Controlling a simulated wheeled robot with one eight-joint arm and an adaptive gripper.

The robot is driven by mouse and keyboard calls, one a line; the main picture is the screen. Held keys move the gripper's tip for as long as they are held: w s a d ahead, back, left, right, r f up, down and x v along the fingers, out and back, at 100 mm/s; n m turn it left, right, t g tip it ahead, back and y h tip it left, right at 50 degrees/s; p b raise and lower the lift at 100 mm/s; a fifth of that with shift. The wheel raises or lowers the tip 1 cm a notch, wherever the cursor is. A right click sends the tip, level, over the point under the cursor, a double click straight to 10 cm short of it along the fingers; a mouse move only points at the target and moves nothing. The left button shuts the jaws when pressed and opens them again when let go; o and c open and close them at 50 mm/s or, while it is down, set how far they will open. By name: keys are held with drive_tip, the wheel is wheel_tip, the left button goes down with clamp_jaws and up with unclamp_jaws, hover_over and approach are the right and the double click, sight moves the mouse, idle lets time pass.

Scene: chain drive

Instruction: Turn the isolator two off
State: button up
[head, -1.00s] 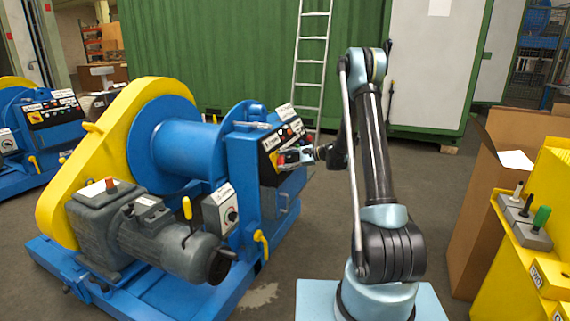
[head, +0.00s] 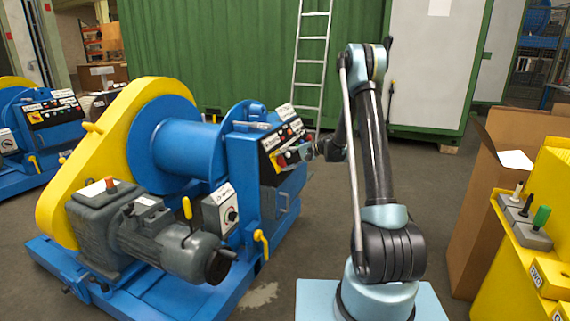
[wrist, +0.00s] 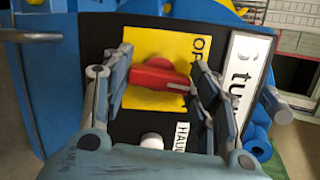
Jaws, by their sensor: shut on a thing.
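The isolator's red handle (wrist: 158,76) sits on a yellow plate (wrist: 150,42) in the wrist view. It lies nearly level across that picture, with a pale line at its right end, beside lettering that begins "O" and is partly hidden. My gripper (wrist: 163,72) is shut on the red handle, one finger at each end. In the head view my gripper (head: 301,154) is at the sloped control panel (head: 272,143) of the near blue winch. A white nameplate (wrist: 246,75) beside the yellow plate is only partly readable.
A white knob (wrist: 152,141) sits just below the handle in the wrist view. The near winch carries a grey switch box (head: 220,209) and a yellow lever (head: 187,208). A second winch (head: 40,125) stands far left. A yellow console (head: 540,220) and cardboard box (head: 480,210) are at right.

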drive_tip(key=n, duration=0.2)
drive_tip(key=n+h, duration=0.1)
drive_tip(key=n, duration=0.2)
drive_tip(key=shift+s+f, duration=0.15)
drive_tip(key=shift+s, duration=0.05)
drive_tip(key=n+h, duration=0.1)
drive_tip(key=n, duration=0.3)
drive_tip(key=shift+w+d+n, duration=0.1)
drive_tip(key=shift+n, duration=0.3)
drive_tip(key=shift+h, duration=0.3)
drive_tip(key=o, duration=1.1)
drive_tip(key=shift+w, duration=0.1)
drive_tip(key=shift+c, duration=0.2)
drive_tip(key=v, duration=1.2)
drive_tip(key=shift+f, duration=0.15)
